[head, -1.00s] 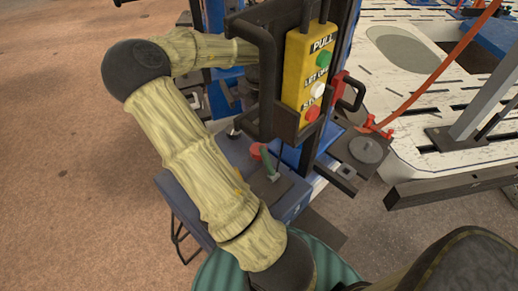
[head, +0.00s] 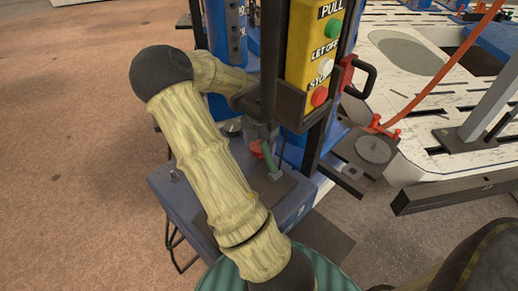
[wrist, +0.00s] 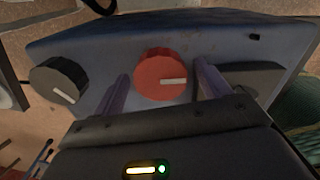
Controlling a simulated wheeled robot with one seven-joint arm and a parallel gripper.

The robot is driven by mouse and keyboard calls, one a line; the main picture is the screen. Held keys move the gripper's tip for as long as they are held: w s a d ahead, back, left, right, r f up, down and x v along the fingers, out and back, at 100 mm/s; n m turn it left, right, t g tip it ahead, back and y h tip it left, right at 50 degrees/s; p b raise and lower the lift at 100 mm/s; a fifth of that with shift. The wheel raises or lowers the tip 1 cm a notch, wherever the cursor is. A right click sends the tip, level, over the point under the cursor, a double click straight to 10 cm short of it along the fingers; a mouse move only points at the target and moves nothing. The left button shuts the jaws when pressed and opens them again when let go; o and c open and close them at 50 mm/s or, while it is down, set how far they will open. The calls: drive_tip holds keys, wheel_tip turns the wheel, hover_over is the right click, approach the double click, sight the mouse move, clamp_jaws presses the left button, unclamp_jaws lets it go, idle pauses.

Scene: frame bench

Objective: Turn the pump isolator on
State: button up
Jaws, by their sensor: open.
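A red round knob (wrist: 161,76) with a white pointer line is on the blue-grey box (wrist: 225,40) in the wrist view. Its line lies nearly level and points right. My gripper (wrist: 163,72) is open, with one finger on each side of the red knob; I cannot tell whether they touch it. In the head view a red part (head: 256,150) beside a green lever (head: 268,160) shows on top of the blue box (head: 185,205), partly hidden. No label names the isolator.
A black knob (wrist: 58,80) with a white mark sits left of the red one. In the head view, a yellow button box (head: 312,50) and black frame bars stand close to my forearm. A white slotted table (head: 400,70) is at the right.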

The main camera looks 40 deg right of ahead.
drive_tip(key=shift+f, duration=0.1)
drive_tip(key=c, duration=1)
drive_tip(key=p, duration=0.3)
drive_tip(key=shift+r+m+p, duration=0.3)
drive_tip(key=shift+r+p, duration=0.05)
drive_tip(key=shift+p, duration=0.05)
drive_tip(key=m+p, duration=0.2)
drive_tip(key=p, duration=0.5)
drive_tip(key=shift+w, duration=0.1)
drive_tip(key=shift+f+p, duration=0.25)
drive_tip(key=shift+p, duration=0.45)
drive_tip(key=o, duration=1)
drive_tip(key=shift+f, duration=0.1)
